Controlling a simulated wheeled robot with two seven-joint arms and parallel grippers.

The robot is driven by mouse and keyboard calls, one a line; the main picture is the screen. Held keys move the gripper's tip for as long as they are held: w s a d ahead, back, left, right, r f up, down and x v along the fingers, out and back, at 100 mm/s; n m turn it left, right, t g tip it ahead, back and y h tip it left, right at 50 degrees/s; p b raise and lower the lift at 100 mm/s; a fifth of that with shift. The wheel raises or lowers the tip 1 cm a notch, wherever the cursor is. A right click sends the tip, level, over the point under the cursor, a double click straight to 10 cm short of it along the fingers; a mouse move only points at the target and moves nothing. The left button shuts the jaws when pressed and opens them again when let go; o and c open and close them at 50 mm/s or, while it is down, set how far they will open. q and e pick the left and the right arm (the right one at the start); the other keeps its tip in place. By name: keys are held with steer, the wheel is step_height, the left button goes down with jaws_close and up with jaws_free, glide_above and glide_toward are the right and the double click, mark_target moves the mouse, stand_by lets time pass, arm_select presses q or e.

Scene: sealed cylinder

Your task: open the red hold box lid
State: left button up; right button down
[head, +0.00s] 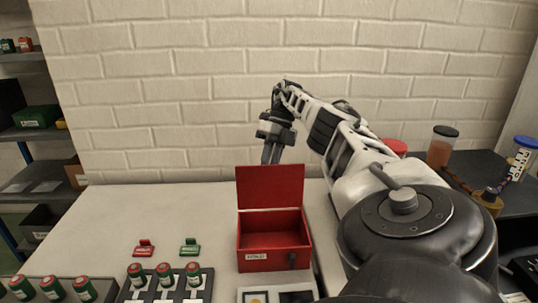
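The red hold box (274,261) stands on the white table. Its red lid (270,187) is raised and stands about upright at the back edge, so the inside shows and looks empty. My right gripper (271,160) hangs pointing down at the top edge of the lid. Its fingertips seem to be behind the lid, so I cannot tell whether they touch it. The two fingers are close together, and their gap is too small to judge. My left gripper is not in view.
Red and green small holders (190,247) lie left of the box. Green-and-red cylinders (164,273) stand in racks at the front left. A white-framed tray (262,290) is in front of the box. Jars (441,147) stand on a dark table at right. The table's back left is clear.

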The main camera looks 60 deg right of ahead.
steer(key=c, duration=1.6)
jaws_free()
steer(key=shift+s+d+f, duration=0.15)
steer(key=shift+s+f, duration=0.15)
steer(key=shift+f, duration=0.15)
steer(key=o, duration=0.4)
steer(key=shift+d+f, duration=0.1)
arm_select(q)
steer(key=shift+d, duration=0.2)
arm_select(e)
steer(key=shift+w, duration=0.1)
steer(key=shift+r, duration=0.2)
arm_select(q)
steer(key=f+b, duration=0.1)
steer(key=b, duration=0.1)
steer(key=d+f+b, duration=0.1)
steer(key=b, duration=0.2)
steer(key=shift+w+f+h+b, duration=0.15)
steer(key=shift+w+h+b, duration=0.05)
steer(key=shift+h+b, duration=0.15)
arm_select(e)
steer(key=s+a+r, duration=0.2)
steer(key=a+r, duration=0.2)
steer(key=s+a+r, duration=0.3)
steer(key=a+r, duration=0.1)
steer(key=s+a+r, duration=0.2)
steer(key=a+r, duration=0.2)
steer(key=r, duration=0.1)
steer(key=shift+s, duration=0.2)
